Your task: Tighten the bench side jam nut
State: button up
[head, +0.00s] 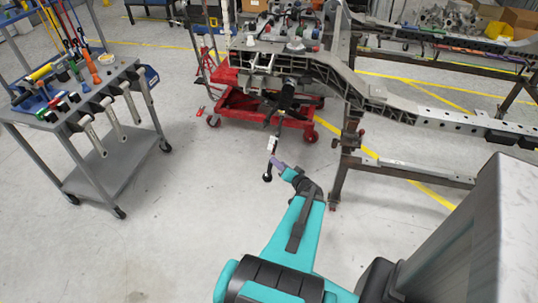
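In the head view my teal arm reaches up from the bottom, and its end, my gripper (277,163), is small and seen from behind near the picture's middle. A thin dark tool-like bar (272,146) with a pale patch and a dark round lower end stands at the gripper. I cannot tell whether the fingers are closed on it. Its upper end runs up toward dark parts below the grey chassis (325,68). The bench side jam nut cannot be made out at this size.
A grey tool cart (110,180) with wrenches and screwdrivers stands at the left. A red wheeled jack (240,108) is under the chassis end. The chassis stand's leg (341,170) is just right of my gripper. Bare floor lies between cart and stand.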

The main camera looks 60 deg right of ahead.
jog(key=x, duration=1)
jog(key=shift+p, duration=0.4)
